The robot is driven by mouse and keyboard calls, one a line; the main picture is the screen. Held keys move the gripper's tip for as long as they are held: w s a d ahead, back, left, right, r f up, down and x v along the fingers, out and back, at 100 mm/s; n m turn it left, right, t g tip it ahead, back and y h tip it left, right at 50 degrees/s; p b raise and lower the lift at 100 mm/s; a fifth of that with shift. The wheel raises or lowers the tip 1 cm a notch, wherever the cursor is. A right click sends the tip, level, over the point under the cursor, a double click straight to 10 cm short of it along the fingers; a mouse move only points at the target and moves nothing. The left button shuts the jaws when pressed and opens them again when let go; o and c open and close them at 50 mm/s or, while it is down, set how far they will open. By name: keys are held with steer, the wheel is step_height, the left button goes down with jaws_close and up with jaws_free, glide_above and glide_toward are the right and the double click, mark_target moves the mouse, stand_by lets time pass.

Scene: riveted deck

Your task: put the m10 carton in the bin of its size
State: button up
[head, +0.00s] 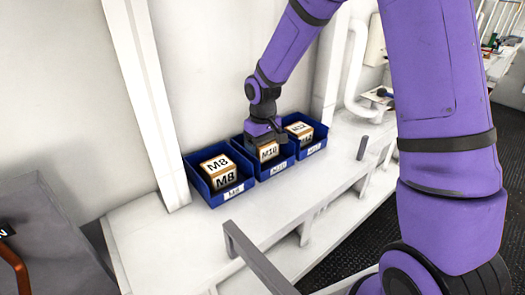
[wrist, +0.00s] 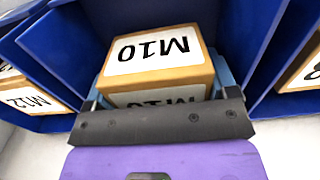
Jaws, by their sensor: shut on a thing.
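The M10 carton (head: 268,152) is tan with a white label and sits in the middle blue bin (head: 278,168), whose small front label is too small to read surely. My gripper (head: 264,136) comes down from above and is shut on this carton. In the wrist view the M10 carton (wrist: 160,62) fills the middle, between the gripper's fingers (wrist: 160,85), with blue bin walls (wrist: 258,40) on both sides. Whether the carton touches the bin floor is hidden.
An M8 carton (head: 221,176) stands in the left blue bin (head: 232,191). An M12 carton (head: 300,130) stands in the right blue bin (head: 312,150). The bins stand in a row on a white ledge (head: 170,235) against the wall. A grey rail (head: 255,258) stands in front.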

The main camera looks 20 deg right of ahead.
steer(key=shift+f, duration=0.8)
steer(key=o, duration=0.8)
steer(key=shift+f, duration=0.15)
